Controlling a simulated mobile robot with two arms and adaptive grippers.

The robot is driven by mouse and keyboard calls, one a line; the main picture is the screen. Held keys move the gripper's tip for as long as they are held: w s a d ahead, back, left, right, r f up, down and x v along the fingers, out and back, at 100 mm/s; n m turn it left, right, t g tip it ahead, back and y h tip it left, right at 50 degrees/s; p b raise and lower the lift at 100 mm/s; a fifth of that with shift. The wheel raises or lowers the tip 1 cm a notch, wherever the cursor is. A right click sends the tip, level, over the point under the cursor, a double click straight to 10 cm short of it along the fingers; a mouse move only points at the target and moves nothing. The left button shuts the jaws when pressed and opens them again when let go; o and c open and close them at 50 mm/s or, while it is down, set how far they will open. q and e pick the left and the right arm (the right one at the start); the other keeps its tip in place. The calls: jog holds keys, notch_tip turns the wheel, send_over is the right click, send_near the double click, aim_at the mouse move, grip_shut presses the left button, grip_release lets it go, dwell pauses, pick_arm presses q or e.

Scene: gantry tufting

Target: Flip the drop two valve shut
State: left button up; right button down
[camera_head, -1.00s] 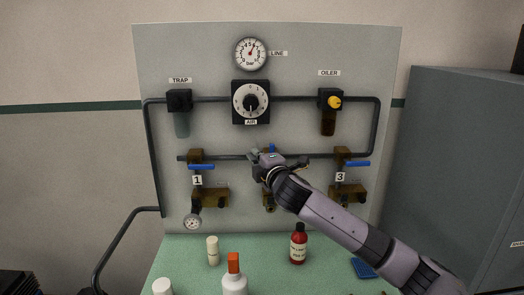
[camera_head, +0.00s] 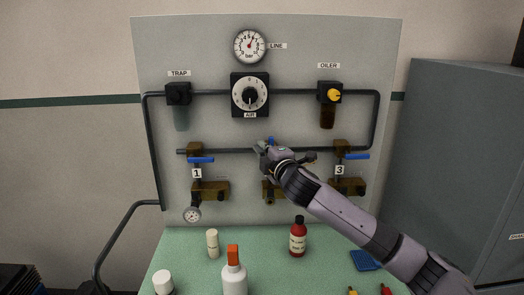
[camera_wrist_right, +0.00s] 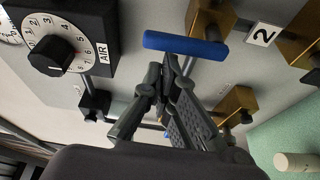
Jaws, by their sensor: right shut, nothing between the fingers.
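The drop two valve shows in the head view as a small upright bit of blue handle (camera_head: 271,141), with its brass body (camera_head: 269,190) below. My right gripper (camera_head: 260,147) is in front of it and hides most of the valve. In the right wrist view the blue handle (camera_wrist_right: 186,46) lies across the top of the picture, left of the "2" label (camera_wrist_right: 262,33). My right gripper's fingers (camera_wrist_right: 170,75) are shut and empty, pointing at the handle with their tips close to it. I cannot tell whether they touch. My left gripper is out of view.
Valve one (camera_head: 201,160) and valve three (camera_head: 356,156) have handles lying sideways. The AIR dial (camera_head: 250,95) is above. A red bottle (camera_head: 298,238) and white bottle (camera_head: 234,277) stand on the green bench (camera_head: 190,240). A grey cabinet (camera_head: 455,170) is at right.

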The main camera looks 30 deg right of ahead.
aim_at(271, 143)
jog(key=shift+s+d+r+m+b, duration=0.1)
jog(key=shift+s+d+m+b, duration=0.1)
jog(key=shift+m+b, duration=0.25)
jog(key=m+b, duration=0.2)
jog(key=d+m+t+h+b, duration=0.1)
jog(key=m+b, duration=0.1)
jog(key=s+d+m+b, duration=0.1)
jog(key=m+b, duration=0.1)
jog(key=shift+s+d+t+h, duration=0.1)
jog(key=shift+t+h, duration=0.2)
jog(key=shift+h, duration=0.1)
jog(key=d+m+h+b, duration=0.1)
jog(key=m+b, duration=0.1)
jog(key=m, duration=0.2)
jog(key=s+d+f+m+h+b, duration=0.1)
jog(key=m+h+b, duration=0.1)
jog(key=m, duration=0.2)
jog(key=s+d+f+m+h+b, duration=0.1)
jog(key=m+h+b, duration=0.1)
jog(key=m, duration=0.3)
jog(key=shift+s+d+f, duration=0.1)
jog(key=shift+d+f, duration=0.05)
jog(key=shift+d, duration=0.15)
jog(key=shift+d+f, duration=0.1)
